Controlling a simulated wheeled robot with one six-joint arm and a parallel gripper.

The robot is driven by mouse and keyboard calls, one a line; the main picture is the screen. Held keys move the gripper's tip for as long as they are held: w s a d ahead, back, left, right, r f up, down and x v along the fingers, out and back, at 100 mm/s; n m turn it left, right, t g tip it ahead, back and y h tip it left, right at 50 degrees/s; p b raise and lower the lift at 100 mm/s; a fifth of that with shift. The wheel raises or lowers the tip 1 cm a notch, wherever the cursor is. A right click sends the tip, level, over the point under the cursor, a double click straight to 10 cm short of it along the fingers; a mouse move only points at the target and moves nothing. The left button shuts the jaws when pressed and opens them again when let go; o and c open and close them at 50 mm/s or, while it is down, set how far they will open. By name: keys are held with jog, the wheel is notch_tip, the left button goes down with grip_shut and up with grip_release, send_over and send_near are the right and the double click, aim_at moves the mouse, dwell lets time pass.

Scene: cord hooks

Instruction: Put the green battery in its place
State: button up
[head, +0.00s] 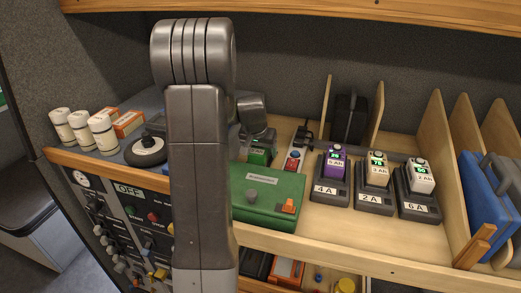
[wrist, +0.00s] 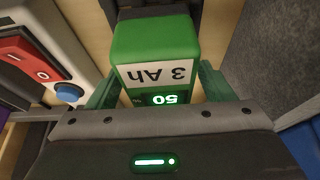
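The green battery (wrist: 155,42) shows close up in the wrist view, with a "3 Ah" label and a lit "50" display. My gripper (wrist: 160,88) has one finger on each side of it, and both fingers appear to touch it. In the head view the green battery (head: 259,156) is partly hidden below my gripper (head: 258,138), behind a green box. Three dark chargers stand to the right: the 4 A charger (head: 326,190) holds a purple battery, the 2 A charger (head: 371,198) a cream battery, the 6 A charger (head: 419,208) a white battery.
A power strip (head: 293,160) with a red switch lies right of the green battery. The green box (head: 268,198) stands in front. A wooden divider (head: 454,140) and a blue case (head: 485,190) are at the right. My arm hides the shelf's left middle.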

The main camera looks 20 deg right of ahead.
jog(key=shift+r, duration=0.55)
jog(key=v, duration=1.1)
jog(key=shift+s+a, duration=0.15)
jog(key=shift+a, duration=0.05)
dwell(1.6)
